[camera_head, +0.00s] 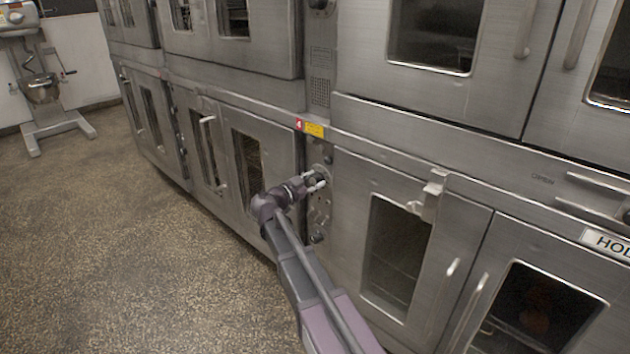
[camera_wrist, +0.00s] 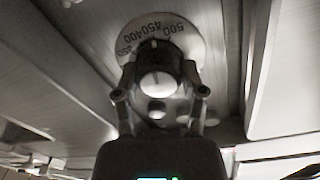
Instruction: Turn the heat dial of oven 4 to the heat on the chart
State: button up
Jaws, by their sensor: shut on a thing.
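Oven 4's steel front carries a red tag with a 4 (camera_head: 299,124) beside a yellow label (camera_head: 314,129), above the control panel (camera_head: 319,208). My gripper (camera_head: 318,181) is at the upper part of that panel, its fingers at the heat dial. In the wrist view, my gripper (camera_wrist: 158,98) has one finger on each side of the dial's knob (camera_wrist: 155,84) and is shut on it. Behind the knob is the round dial plate (camera_wrist: 186,35) with numbers including 400, 450 and 500. The knob's exact setting is hard to read. The chart is not recognisable in either view.
Below the dial, another dark knob (camera_head: 318,237) sits on the panel. Oven doors with handles (camera_head: 210,150) flank it, and a latch (camera_head: 430,195) sticks out at the right. A mixer (camera_head: 45,90) stands far left. The speckled floor (camera_head: 130,240) at left is clear.

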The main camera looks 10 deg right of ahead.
jog(key=shift+w+a, duration=0.15)
jog(key=shift+w, duration=0.05)
jog(key=o, duration=1.2)
jog(key=shift+c, duration=0.2)
jog(key=shift+s, duration=0.1)
jog(key=v, duration=1.2)
